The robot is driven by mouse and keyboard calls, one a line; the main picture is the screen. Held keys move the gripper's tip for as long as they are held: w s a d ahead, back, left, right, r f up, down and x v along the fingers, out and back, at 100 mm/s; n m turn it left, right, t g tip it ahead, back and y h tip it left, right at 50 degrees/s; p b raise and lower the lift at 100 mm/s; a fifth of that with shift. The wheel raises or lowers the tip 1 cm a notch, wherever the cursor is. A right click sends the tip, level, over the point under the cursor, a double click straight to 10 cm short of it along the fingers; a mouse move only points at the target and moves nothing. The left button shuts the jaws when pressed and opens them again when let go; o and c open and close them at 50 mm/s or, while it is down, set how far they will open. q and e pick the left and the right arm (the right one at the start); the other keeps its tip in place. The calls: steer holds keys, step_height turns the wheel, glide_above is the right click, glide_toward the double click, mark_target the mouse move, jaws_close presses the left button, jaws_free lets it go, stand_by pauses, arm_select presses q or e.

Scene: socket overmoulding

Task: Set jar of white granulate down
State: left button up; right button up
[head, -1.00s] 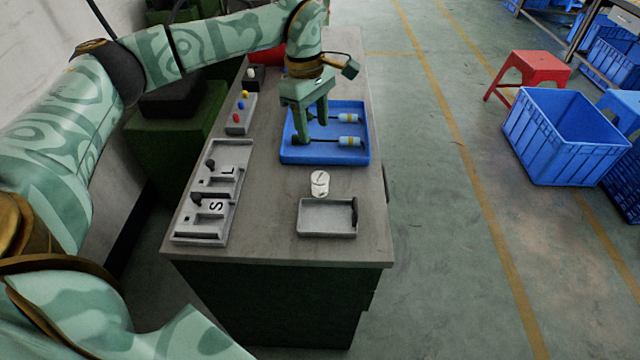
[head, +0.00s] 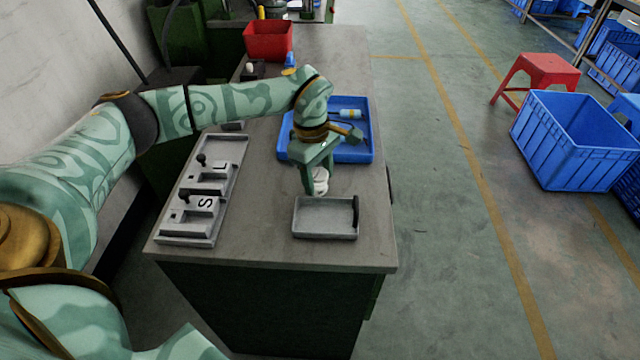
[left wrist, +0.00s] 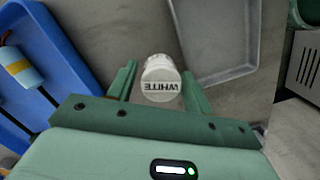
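A small white jar (head: 321,182) stands on the grey workbench (head: 262,208), just behind the light grey tray. In the left wrist view the jar (left wrist: 161,82) shows its lid with the word WHITE, upside down in the picture. My left gripper (head: 317,180) is over the jar, its fingers pointing down. In the left wrist view its two fingers (left wrist: 160,78) are apart, one on each side of the jar, with a slim gap at the left finger. Contact at the right finger cannot be told. My right gripper is out of view.
A grey tray (head: 325,234) lies at the bench's near right. A blue tray (head: 367,152) with blue-and-yellow-handled tools is behind the gripper. A fixture marked S (head: 203,240) lies left. A red bin (head: 268,42) stands at the back.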

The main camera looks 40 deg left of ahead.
arm_select(q)
steer(key=shift+r, duration=0.1)
steer(key=shift+c, duration=0.7)
steer(key=c, duration=0.7)
steer(key=shift+r, duration=0.1)
